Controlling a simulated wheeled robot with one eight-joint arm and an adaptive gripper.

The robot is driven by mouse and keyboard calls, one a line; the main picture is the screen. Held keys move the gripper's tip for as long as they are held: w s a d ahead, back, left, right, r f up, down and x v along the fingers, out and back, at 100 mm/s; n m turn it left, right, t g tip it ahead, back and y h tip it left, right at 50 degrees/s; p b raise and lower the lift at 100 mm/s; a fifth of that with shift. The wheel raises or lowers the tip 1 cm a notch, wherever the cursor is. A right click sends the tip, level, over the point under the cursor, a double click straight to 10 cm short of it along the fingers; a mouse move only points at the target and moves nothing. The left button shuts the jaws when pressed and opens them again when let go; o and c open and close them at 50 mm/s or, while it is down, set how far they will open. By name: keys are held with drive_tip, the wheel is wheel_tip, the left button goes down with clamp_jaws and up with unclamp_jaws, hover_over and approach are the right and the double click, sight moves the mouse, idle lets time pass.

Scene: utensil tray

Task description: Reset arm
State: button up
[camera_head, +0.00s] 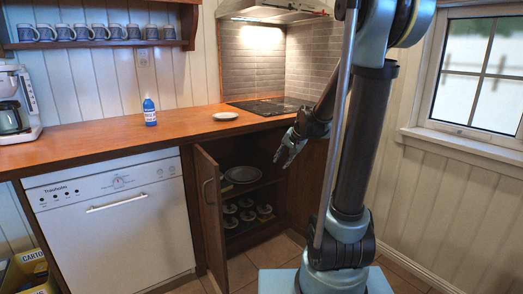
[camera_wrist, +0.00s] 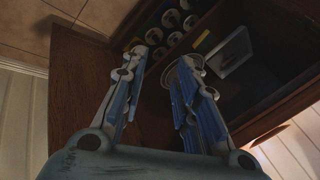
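My gripper (camera_head: 284,159) hangs in front of the open lower cupboard (camera_head: 250,240), just below the counter's front edge. In the wrist view its two blue-grey fingers (camera_wrist: 160,65) are spread apart with nothing held between them. The cupboard door (camera_head: 223,222) stands open to the left of the gripper. Behind the gripper, a pale plate or bowl (camera_head: 243,174) sits on the cupboard's upper shelf. Several round containers (camera_head: 247,214) stand on the shelf below it. A pale rectangular item (camera_wrist: 232,52) shows inside the cupboard in the wrist view.
The wooden counter (camera_head: 110,135) holds a blue bottle (camera_head: 150,112), a white plate (camera_head: 225,116), a coffee maker (camera_head: 14,105) and a dark cooktop (camera_head: 268,106). A white dishwasher (camera_head: 115,220) is left of the door. A window (camera_head: 478,70) is at right. Mugs (camera_head: 85,33) line a wall shelf.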

drive_tip(key=s+d+f+n+g+h, duration=0.1)
drive_tip(key=s+d+f, duration=0.1)
drive_tip(key=s, duration=0.8)
drive_tip(key=s+d+f+n+g+h, duration=0.1)
drive_tip(key=s+d, duration=0.3)
drive_tip(key=s, duration=0.7)
drive_tip(key=s+d+f+n+h, duration=0.2)
drive_tip(key=s+d+f+n, duration=0.1)
drive_tip(key=s, duration=0.7)
drive_tip(key=shift+s+d+g, duration=0.2)
drive_tip(key=shift+d+g, duration=0.15)
drive_tip(key=shift+g, duration=0.05)
